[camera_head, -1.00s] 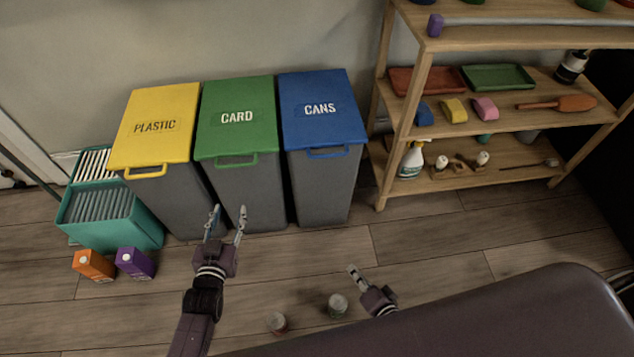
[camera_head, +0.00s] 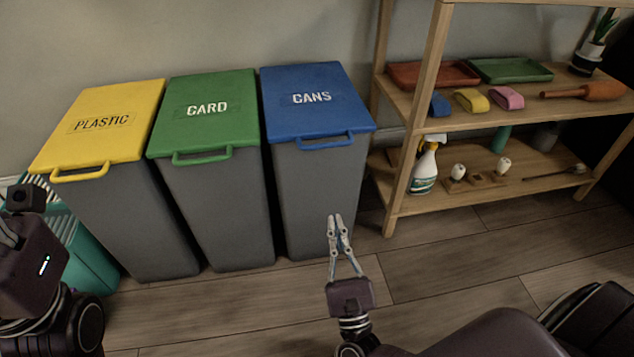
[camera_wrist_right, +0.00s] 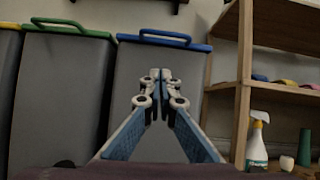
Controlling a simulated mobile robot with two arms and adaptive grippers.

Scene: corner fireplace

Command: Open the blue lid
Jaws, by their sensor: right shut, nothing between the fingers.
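The blue lid (camera_head: 314,100), marked CANS, lies closed on the rightmost grey bin (camera_head: 312,190). Its blue handle (camera_head: 326,142) sticks out at the front edge. My right gripper (camera_head: 336,217) is in front of that bin, below the handle, with its fingers shut and empty. In the right wrist view the shut fingers (camera_wrist_right: 160,75) point at the bin front, and the blue handle (camera_wrist_right: 166,33) shows above them. At the left edge of the head view part of my left arm shows; its fingers are out of the picture.
A green-lidded CARD bin (camera_head: 207,110) and a yellow-lidded PLASTIC bin (camera_head: 105,120) stand to the left, both closed. A wooden shelf (camera_head: 400,175) with a spray bottle (camera_head: 425,168) stands close on the right. A teal crate (camera_head: 90,250) is partly hidden at the left.

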